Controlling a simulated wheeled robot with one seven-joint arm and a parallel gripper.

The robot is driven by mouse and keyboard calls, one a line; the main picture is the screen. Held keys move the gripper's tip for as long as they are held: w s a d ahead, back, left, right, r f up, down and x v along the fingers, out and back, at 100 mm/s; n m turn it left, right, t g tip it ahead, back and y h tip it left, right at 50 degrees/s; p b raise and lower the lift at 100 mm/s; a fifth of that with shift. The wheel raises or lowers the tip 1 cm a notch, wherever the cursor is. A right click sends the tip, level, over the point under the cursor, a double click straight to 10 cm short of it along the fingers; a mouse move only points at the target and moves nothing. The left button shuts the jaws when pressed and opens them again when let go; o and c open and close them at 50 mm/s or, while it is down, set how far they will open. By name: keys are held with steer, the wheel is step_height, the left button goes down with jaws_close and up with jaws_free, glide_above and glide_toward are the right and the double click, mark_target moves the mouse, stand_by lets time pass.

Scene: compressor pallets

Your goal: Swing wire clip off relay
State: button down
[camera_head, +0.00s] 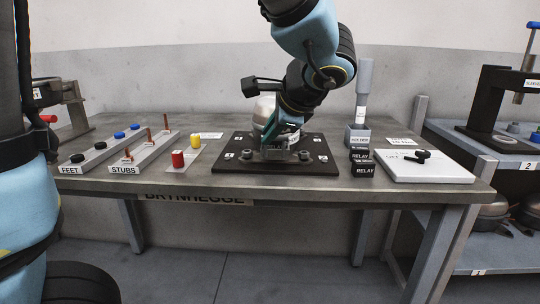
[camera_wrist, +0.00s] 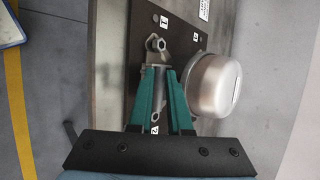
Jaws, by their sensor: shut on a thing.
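The compressor is a silver dome (camera_head: 263,108) on a black pallet plate (camera_head: 228,166). It shows in the wrist view as a shiny round can (camera_wrist: 214,84), just right of the fingers. My gripper (camera_head: 287,138) reaches down beside the dome, at the front middle of the plate. In the wrist view the teal fingers of my gripper (camera_wrist: 166,72) are shut on a small grey metal part between their tips, likely the wire clip. The fingers hide most of this part and the relay behind it. A metal foot bracket with a bolt (camera_wrist: 157,44) lies just beyond the tips.
Black blocks marked RELAY (camera_head: 363,170) and a grey upright tool in a holder (camera_head: 360,135) stand right of the plate. A white board (camera_head: 430,172) with black pieces lies further right. Racks of feet (camera_head: 100,147) and stubs (camera_head: 145,155), and red and yellow spools (camera_head: 178,159), stand left.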

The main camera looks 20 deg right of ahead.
steer(key=s+f+t+b, duration=0.1)
steer(key=b, duration=0.3)
steer(key=f+t+b, duration=0.1)
steer(key=b, duration=0.4)
steer(key=shift+s+a+f+n+t+h, duration=0.15)
steer(key=shift+s+a+n+t+h, duration=0.2)
steer(key=shift+a+n+t+h, duration=0.05)
steer(key=s+f+n+t+b, duration=0.1)
steer(key=t+b, duration=0.2)
steer(key=b, duration=0.9)
steer(key=f+n+t+b, duration=0.1)
steer(key=f+t+b, duration=0.1)
steer(key=b, duration=1)
steer(key=s+a+f+n+t+b, duration=0.1)
steer(key=t+b, duration=0.4)
steer(key=b, duration=0.7)
steer(key=shift+s+a+f+n+h, duration=0.1)
steer(key=shift+s+f+n+h, duration=0.2)
steer(key=shift+f+n, duration=0.4)
steer(key=shift+b, duration=0.55)
steer(key=c, duration=0.8)
jaws_free()
steer(key=shift+r, duration=0.1)
steer(key=shift+c, duration=0.2)
steer(key=shift+s, duration=0.15)
steer(key=p+v, duration=0.3)
steer(key=v, duration=0.7)
steer(key=shift+s+f, duration=0.2)
steer(key=shift+f, duration=0.15)
